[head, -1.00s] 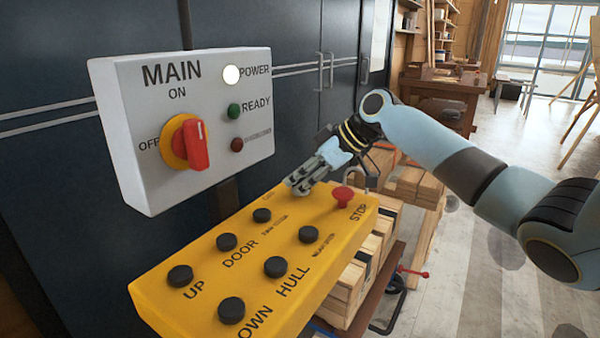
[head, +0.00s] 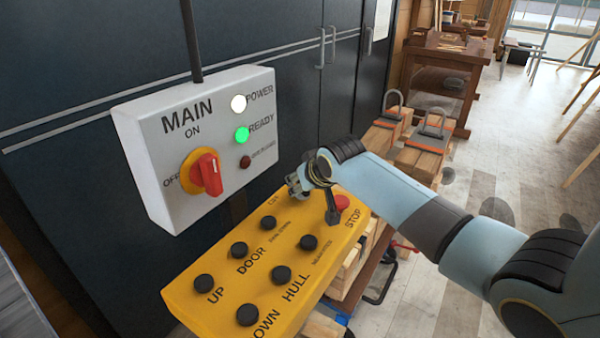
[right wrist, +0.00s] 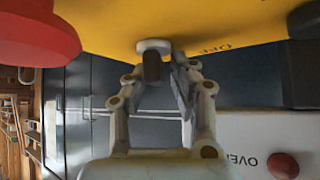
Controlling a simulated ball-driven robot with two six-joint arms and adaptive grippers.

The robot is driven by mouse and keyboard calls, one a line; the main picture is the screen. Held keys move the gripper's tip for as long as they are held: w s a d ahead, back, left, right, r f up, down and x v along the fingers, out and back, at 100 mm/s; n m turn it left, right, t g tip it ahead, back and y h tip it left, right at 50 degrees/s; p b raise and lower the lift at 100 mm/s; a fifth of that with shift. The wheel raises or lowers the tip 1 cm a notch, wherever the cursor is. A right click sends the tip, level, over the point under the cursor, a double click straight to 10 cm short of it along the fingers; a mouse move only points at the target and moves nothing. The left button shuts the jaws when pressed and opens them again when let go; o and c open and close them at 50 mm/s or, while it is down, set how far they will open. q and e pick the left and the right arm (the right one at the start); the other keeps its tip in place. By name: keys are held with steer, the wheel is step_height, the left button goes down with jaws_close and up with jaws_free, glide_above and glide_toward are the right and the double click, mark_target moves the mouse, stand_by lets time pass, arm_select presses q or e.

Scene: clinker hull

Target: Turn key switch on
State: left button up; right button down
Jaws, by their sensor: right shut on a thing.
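The key switch (right wrist: 152,68) shows in the right wrist view as a dark key piece rising from a pale round collar on the yellow control box (head: 222,308). An "OFF" label is printed beside it. My right gripper (right wrist: 162,82) is shut on the dark key piece, with a finger on each side. In the head view my right gripper (head: 298,184) is at the far end of the yellow box and hides the key switch. The exact angle of the key is hard to read. My left gripper is not in view.
The red STOP button (head: 342,203) is close beside my right wrist. Several black buttons (head: 239,250) stand on the yellow box. The white MAIN box (head: 160,200) hangs behind, with a red rotary handle (head: 208,174), a lit white POWER lamp and a lit green READY lamp (head: 242,134).

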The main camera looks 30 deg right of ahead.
steer(key=shift+w+d+r+m+h+p, duration=0.15)
steer(key=shift+d+r+m+h+p, duration=0.2)
steer(key=shift+m+h, duration=0.2)
steer(key=shift+f, duration=0.15)
steer(key=c, duration=1.4)
jaws_free()
steer(key=shift+o, duration=1.1)
steer(key=shift+s+d+f, duration=0.15)
steer(key=shift+s+d, duration=0.05)
steer(key=shift+s, duration=0.1)
steer(key=shift+a, duration=0.1)
steer(key=shift+w+a, duration=0.1)
steer(key=shift+a, duration=0.05)
